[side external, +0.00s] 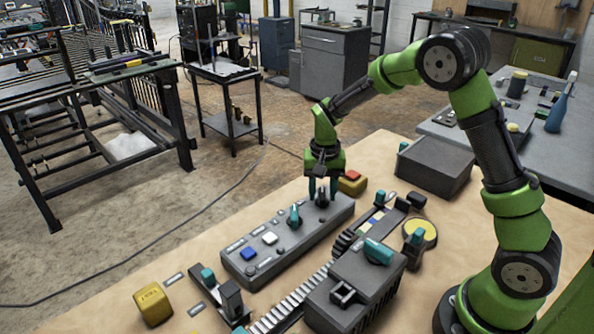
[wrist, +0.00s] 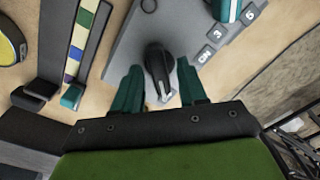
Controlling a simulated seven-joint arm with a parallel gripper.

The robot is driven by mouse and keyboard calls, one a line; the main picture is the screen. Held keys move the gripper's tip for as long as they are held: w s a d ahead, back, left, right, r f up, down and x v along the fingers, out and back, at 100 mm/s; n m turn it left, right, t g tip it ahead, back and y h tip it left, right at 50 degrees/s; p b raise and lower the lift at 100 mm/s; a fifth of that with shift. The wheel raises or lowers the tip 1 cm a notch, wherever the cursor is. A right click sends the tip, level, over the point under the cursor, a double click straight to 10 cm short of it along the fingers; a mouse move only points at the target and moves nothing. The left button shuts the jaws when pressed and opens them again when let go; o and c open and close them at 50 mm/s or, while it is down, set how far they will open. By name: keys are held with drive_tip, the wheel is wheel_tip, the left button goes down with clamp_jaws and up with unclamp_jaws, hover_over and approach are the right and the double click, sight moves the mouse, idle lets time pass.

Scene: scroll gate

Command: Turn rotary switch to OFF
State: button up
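A long grey control panel (side external: 250,262) lies on the table. At its far right end is a black rotary knob (wrist: 158,66) with a light pointer line, which points toward the bottom of the wrist view. An ON label (wrist: 204,56) is on the panel to the right of the knob. My gripper (wrist: 160,75) is open, with its teal fingers on either side of the black knob. Gaps show between knob and fingers; I cannot tell about contact. In the side view my gripper (side external: 322,190) is low over the panel's far end, partly hiding the knob.
A teal-handled knob (side external: 295,215), a blue button (side external: 249,254) and a white button (side external: 270,238) are also on the panel. A yellow box with a red button (side external: 352,182) stands just behind my gripper. A grey box (side external: 435,166) and a slider track (side external: 375,222) lie to the right.

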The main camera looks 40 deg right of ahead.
drive_tip(key=shift+r, duration=0.1)
wheel_tip(320, 180, up, 17)
idle(0.7)
drive_tip(key=s+a+n+t+y, duration=0.1)
drive_tip(key=s+a+n+t, duration=0.1)
drive_tip(key=s, duration=0.8)
drive_tip(key=s+a+r+n+t+y, duration=0.1)
drive_tip(key=s+a+n+t, duration=0.2)
drive_tip(key=s, duration=0.6)
drive_tip(key=shift+s+a+r+t, duration=0.25)
drive_tip(key=shift+s+a+t, duration=0.15)
drive_tip(key=shift+a+t, duration=0.8)
drive_tip(key=shift+a, duration=0.1)
